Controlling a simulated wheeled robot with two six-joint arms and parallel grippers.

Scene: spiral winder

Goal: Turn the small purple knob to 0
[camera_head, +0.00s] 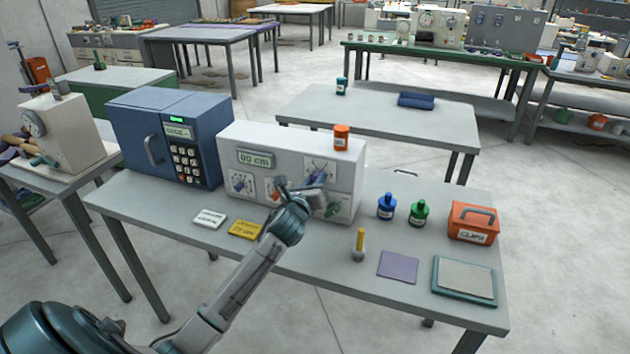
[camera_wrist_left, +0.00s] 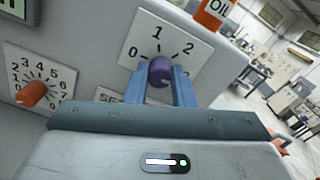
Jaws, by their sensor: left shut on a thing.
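The small purple knob (camera_wrist_left: 161,70) sits on a white dial plate marked 0, 1 and 2 in the left wrist view, with 0 at the left, 1 at the top and 2 at the right. I cannot clearly tell which number the knob points to. My left gripper (camera_wrist_left: 162,84) is shut on the knob, with one blue finger on each side of it. In the head view my left gripper (camera_head: 308,188) is at the front of the white machine (camera_head: 290,145), partly covering its panel. My right gripper is not in view.
An orange knob (camera_wrist_left: 32,94) on a numbered dial is to the left. An orange oil container (camera_head: 342,138) stands on the machine's top. A blue cabinet with a keypad (camera_head: 165,135) is beside the machine. Bottles and an orange box (camera_head: 472,222) stand on the bench's right.

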